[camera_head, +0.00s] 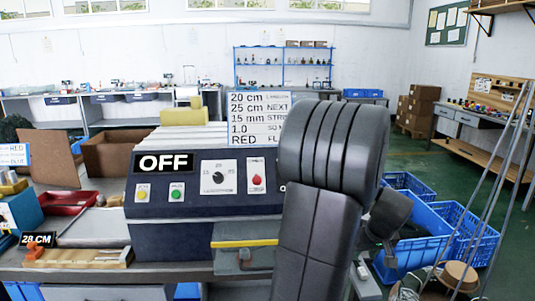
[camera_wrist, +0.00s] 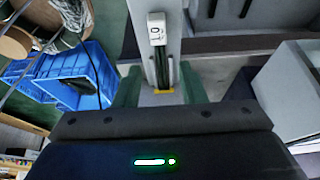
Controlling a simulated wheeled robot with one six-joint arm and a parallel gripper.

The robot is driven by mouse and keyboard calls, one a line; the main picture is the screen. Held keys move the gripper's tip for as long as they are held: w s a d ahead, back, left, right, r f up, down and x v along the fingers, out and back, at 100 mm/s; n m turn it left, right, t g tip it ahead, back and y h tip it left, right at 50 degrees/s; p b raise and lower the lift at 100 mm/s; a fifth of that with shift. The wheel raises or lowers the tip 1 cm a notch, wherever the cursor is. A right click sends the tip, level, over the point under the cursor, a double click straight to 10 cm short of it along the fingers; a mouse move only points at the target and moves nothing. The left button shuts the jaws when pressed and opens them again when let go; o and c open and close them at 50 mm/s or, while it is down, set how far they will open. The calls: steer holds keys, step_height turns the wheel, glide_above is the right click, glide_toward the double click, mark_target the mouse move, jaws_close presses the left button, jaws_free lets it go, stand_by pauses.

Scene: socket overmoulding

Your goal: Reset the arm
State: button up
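My arm stands folded in front of the bench at centre right of the head view, its large dark links hiding part of the machine and bench. In the wrist view my gripper (camera_wrist: 160,84) shows two green fingers spread apart, with no object clearly held between them. Beyond them is a small white device (camera_wrist: 157,28) with a dark-marked display, above dark strands and a yellow piece; I cannot tell their exact distance from the fingers. My gripper cannot be made out clearly in the head view.
A control machine (camera_head: 205,240) reading OFF stands left of my arm. A white text card (camera_head: 258,118) stands behind it. A 28 CM measuring fixture (camera_head: 80,257) and red tray (camera_head: 66,203) are at left. Blue crates (camera_head: 465,222) stand on the floor at right.

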steer(key=x, duration=0.5)
steer(key=shift+s+r, duration=0.2)
steer(key=shift+s, duration=0.3)
